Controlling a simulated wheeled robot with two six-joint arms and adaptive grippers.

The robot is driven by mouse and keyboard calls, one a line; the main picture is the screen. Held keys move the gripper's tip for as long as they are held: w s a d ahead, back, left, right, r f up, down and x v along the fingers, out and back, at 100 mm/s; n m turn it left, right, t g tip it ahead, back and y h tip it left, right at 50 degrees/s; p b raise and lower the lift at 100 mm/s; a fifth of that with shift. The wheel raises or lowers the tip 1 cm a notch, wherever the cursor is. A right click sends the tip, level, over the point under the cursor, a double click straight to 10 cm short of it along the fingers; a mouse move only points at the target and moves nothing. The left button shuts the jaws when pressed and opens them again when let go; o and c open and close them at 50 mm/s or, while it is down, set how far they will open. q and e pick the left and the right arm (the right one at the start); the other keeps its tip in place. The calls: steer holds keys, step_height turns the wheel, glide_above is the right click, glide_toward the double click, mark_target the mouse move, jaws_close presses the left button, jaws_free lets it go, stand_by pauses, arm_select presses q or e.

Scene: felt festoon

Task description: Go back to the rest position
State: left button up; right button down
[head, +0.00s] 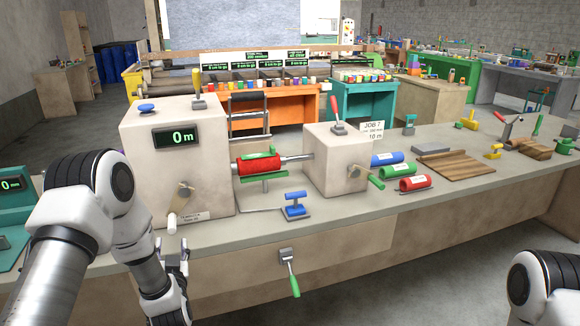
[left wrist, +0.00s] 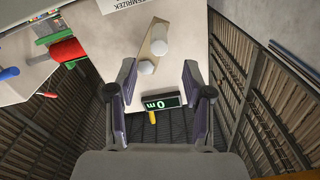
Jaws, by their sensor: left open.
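My left gripper (head: 172,260) hangs in front of the left beige machine block (head: 205,135), below its crank (head: 180,205) with a white handle. The left wrist view shows the left fingers (left wrist: 159,70) spread apart with nothing held between them. Beyond them in that view are the crank arm (left wrist: 153,45) with white knobs and a green "0 m" display (left wrist: 163,102). That display (head: 178,137) also shows on the block in the head view. My right arm shows only as a link at the lower right; its gripper is out of view.
A red roll (head: 258,165) sits on the shaft between the left block and a smaller right block (head: 335,158). Blue, green and red rolls lie to the right, beside a brown slatted mat (head: 455,163). A green-handled lever (head: 293,280) hangs at the bench front. Open floor lies at the lower right.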

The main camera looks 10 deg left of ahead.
arm_select(q)
steer(key=s+d+f+m+g+h, duration=0.1)
steer(key=s+d+f+g+h, duration=0.1)
steer(key=s+d+f, duration=0.4)
steer(key=s+d+f+m+g+h, duration=0.2)
steer(key=s+f+h, duration=0.15)
steer(key=f, duration=0.45)
steer(key=s+d+f+m+g+h, duration=0.1)
steer(key=s+d+f+g+h, duration=0.1)
steer(key=s+d+f, duration=0.4)
steer(key=s+d+f+g, duration=0.1)
steer(key=s+f+g, duration=0.1)
steer(key=s, duration=0.4)
steer(key=s+d+f+g+h, duration=0.1)
steer(key=s+g, duration=0.3)
steer(key=s, duration=0.3)
steer(key=s+d+f+n+g+h, duration=0.1)
steer(key=s+d+f+g, duration=0.1)
steer(key=s, duration=0.4)
steer(key=shift+s+f+g, duration=0.2)
steer(key=shift+f+g, duration=0.1)
steer(key=shift+g, duration=0.4)
steer(key=shift+w, duration=0.1)
